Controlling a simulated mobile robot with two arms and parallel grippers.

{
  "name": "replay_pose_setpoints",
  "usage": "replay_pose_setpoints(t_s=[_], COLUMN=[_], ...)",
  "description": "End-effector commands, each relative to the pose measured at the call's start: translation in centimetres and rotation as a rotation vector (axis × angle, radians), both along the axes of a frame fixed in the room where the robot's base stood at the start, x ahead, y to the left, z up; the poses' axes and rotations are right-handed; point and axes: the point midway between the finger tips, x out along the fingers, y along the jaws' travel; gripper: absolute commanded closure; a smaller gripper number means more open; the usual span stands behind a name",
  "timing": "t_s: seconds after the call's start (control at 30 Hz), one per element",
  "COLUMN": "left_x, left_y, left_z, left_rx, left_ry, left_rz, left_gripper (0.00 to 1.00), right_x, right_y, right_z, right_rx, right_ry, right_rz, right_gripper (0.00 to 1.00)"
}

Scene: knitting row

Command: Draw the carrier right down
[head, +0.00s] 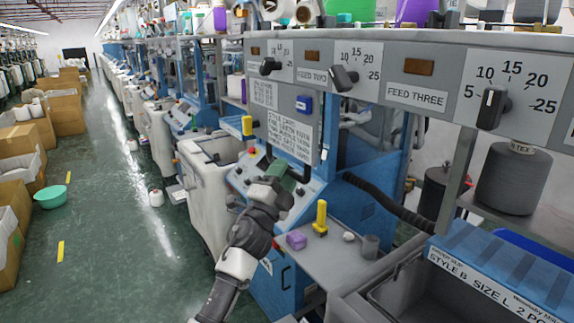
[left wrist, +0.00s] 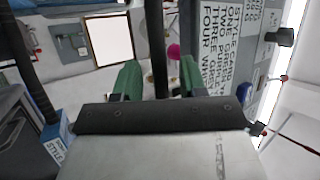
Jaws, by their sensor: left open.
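My left gripper (head: 284,180) is at the slanted control panel of the near blue knitting machine, with its green fingers up against the panel area. In the left wrist view its two green fingers (left wrist: 160,78) stand apart, with a dark upright bar showing between them; I cannot tell its distance. A yellow block (head: 247,126) sits on the machine's front, up and left of the gripper. A yellow upright handle (head: 320,217) stands on the grey shelf to the right. I cannot tell which part is the carrier. My right gripper is out of view.
A style card (head: 290,136) hangs above the gripper. A black hose (head: 385,200) crosses at right. The aisle floor (head: 110,215) at left is mostly clear.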

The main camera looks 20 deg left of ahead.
Motion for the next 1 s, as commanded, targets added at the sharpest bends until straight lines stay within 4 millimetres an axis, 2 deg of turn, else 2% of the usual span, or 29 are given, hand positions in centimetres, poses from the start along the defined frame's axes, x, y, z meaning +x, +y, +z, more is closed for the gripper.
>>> replay_pose_setpoints(t_s=[0.17,0.47,0.73,1.0], left_x=[1.18,1.33,1.32,1.32], left_y=[-0.31,-0.31,-0.31,-0.28], left_z=[0.70,0.73,0.72,0.63], left_rx=[0.000,0.001,0.000,0.000], left_ry=[0.001,0.001,0.001,0.002], left_rz=[-0.002,-0.001,-0.002,-0.002], left_gripper=[0.58,0.58,0.99,1.00], right_x=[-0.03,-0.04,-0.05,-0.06], right_y=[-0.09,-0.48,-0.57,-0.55], right_z=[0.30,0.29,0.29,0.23], right_rx=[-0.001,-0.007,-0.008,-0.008], right_ry=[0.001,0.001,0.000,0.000], right_rz=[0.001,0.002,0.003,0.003], right_gripper=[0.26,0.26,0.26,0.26])
